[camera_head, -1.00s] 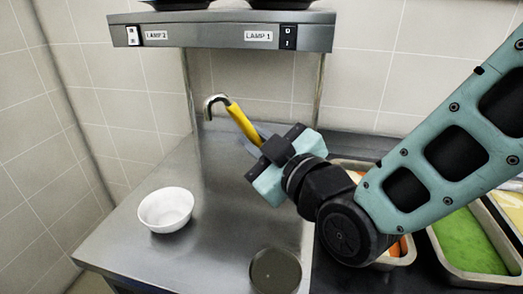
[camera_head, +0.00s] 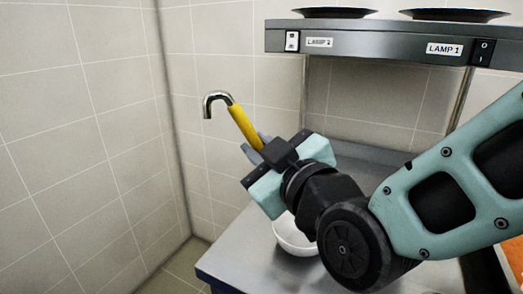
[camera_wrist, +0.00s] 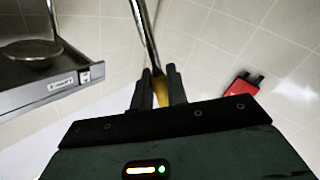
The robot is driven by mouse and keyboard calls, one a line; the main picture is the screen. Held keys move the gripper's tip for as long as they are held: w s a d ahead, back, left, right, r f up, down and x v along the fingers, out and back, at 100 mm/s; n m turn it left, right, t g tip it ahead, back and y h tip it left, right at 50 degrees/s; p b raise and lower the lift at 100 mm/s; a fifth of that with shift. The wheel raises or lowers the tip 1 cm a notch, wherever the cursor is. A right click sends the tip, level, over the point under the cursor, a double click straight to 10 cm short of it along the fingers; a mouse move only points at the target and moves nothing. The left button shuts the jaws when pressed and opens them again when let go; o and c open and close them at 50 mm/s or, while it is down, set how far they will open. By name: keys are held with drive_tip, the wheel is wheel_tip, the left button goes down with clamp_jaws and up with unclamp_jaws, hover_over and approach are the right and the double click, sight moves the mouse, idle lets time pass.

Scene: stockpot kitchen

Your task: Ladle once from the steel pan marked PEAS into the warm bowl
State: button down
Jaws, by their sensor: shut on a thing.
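My gripper (camera_head: 262,150) is shut on the yellow handle (camera_head: 243,126) of a ladle-like tool. Its steel hooked end (camera_head: 215,100) points up and left, clear of the counter. In the wrist view, the yellow part (camera_wrist: 162,92) sits between the fingers (camera_wrist: 159,80) and a steel shaft (camera_wrist: 146,30) runs upward. No scoop end shows. The white bowl (camera_head: 292,241) stands on the steel counter, partly hidden behind my gripper and wrist. No pan marked PEAS is in view; a corner of a pan with orange contents (camera_head: 512,250) shows at the right edge.
The steel counter (camera_head: 225,265) ends at its left edge, with floor and a tiled wall corner beyond. A lamp shelf (camera_head: 385,42) with dark plates on top stands at upper right, on posts. A red object (camera_wrist: 240,88) shows in the wrist view.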

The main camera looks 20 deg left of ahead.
drive_tip(key=shift+r+p, duration=0.4)
drive_tip(key=shift+p, duration=1.4)
drive_tip(key=shift+f+p, duration=0.2)
drive_tip(key=shift+p, duration=1.05)
drive_tip(key=shift+w+d+f+m, duration=0.6)
drive_tip(key=shift+w+d+f, duration=0.1)
drive_tip(key=shift+f, duration=0.15)
drive_tip(key=shift+w+d+r+m+p, duration=1.75)
drive_tip(key=shift+w+d+m+p, duration=2.05)
drive_tip(key=shift+w+m+p, duration=0.6)
drive_tip(key=w+d+f+m+b, duration=0.4)
drive_tip(key=w+d+f+m, duration=0.6)
drive_tip(key=w+f+m, duration=0.1)
drive_tip(key=shift+m, duration=0.6)
drive_tip(key=shift+w+d, duration=0.1)
